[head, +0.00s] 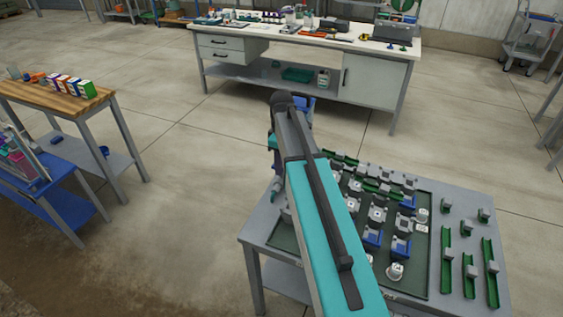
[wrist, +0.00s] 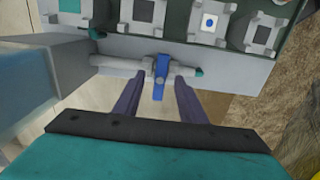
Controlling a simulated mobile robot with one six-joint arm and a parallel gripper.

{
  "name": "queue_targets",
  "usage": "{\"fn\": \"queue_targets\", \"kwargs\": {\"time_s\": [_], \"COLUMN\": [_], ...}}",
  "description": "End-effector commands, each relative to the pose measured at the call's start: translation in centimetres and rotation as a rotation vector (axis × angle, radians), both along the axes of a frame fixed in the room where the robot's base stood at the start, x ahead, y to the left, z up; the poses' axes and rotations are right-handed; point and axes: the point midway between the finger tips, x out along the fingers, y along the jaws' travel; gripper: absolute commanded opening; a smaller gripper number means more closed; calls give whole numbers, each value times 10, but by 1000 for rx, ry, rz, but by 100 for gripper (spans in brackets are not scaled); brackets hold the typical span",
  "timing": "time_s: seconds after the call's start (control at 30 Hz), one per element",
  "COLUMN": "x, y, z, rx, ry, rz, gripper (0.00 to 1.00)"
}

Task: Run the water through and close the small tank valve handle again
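In the wrist view, a small blue valve handle (wrist: 161,70) sits on a light grey pipe (wrist: 118,66) that runs along the side of a grey table. The handle points down the picture, across the pipe. My gripper (wrist: 158,86) is open, with one dark purple finger on each side of the handle and a gap visible on both sides. I cannot tell how near the fingers are in depth. No flowing water shows. In the head view, my own arm hides the valve and the gripper's fingers.
The grey table (head: 462,199) carries a dark green tray (head: 423,262) with rows of square grey and blue modules. Green rails (head: 491,275) stand at its right. A white workbench (head: 290,37) is behind, and a wooden-topped table (head: 50,97) is at left. Open floor lies between them.

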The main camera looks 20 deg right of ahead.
Motion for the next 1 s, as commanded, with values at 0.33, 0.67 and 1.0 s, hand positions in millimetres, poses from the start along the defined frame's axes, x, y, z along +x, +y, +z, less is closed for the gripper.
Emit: {"fn": "queue_targets", "kwargs": {"time_s": [0.33,0.67,1.0], "x": [0,0,0], "y": [0,0,-1], "z": [-19,-33,-33], "rx": [0,0,0], "ry": [0,0,0], "rz": [0,-1,-1], "gripper": [38,38,24]}}
